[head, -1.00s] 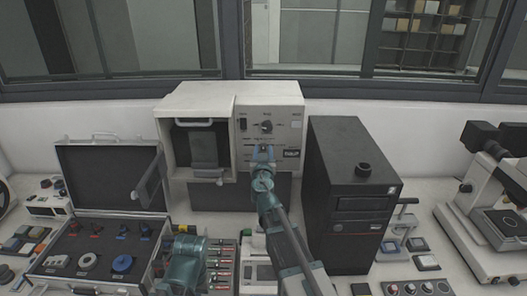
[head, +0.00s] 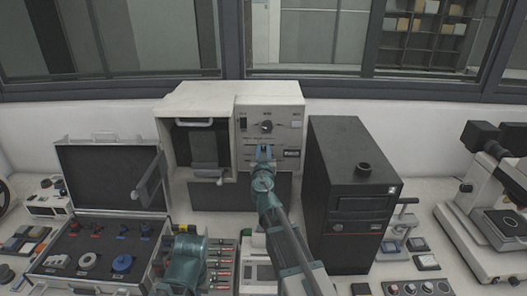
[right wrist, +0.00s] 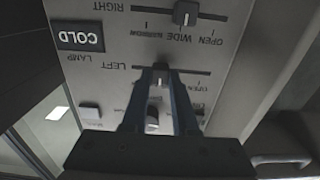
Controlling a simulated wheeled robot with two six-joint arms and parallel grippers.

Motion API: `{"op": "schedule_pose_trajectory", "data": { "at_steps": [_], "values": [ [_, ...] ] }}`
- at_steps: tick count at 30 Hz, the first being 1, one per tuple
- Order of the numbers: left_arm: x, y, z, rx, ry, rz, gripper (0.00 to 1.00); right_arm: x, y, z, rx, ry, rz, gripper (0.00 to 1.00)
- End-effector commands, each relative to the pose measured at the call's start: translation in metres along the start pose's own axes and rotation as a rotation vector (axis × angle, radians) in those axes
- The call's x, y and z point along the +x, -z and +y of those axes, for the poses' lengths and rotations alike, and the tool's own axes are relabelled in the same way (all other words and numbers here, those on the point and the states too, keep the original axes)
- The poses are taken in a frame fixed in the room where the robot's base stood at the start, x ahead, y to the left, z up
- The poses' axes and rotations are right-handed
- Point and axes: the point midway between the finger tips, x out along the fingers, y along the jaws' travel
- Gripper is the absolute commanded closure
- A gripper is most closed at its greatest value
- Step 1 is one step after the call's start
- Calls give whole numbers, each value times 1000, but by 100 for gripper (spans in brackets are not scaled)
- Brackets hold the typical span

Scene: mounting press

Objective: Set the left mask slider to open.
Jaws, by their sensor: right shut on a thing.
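The left mask slider (right wrist: 160,72) is a small knob on a horizontal track marked LEFT on the pale panel of the mounting press (head: 270,106). My right gripper (head: 264,150) reaches up to this panel. In the right wrist view, where the lettering is upside down, its fingers (right wrist: 160,78) are shut on the slider knob and partly hide it. The knob stands along the track, away from the end by the partly covered OPEN label. My left gripper is not in view; part of my left arm shows low in the head view.
The right mask slider (right wrist: 186,13) sits close by on a parallel track, with a COLD display (right wrist: 80,37) beside them. A black tower unit (head: 350,190) stands right of my right arm. An open case (head: 110,175) lies at left, a microscope (head: 490,200) at far right.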

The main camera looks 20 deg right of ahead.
Motion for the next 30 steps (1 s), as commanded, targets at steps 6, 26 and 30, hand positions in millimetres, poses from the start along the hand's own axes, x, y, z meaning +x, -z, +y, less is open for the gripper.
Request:
{"op": "schedule_pose_trajectory", "data": {
  "at_steps": [6,26,30],
  "values": [
    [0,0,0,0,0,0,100,0,0,0,0,0,0,100],
    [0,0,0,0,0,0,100,1,0,-54,0,3,0,100],
    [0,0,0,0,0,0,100,0,0,-64,0,1,0,100]
  ]
}}
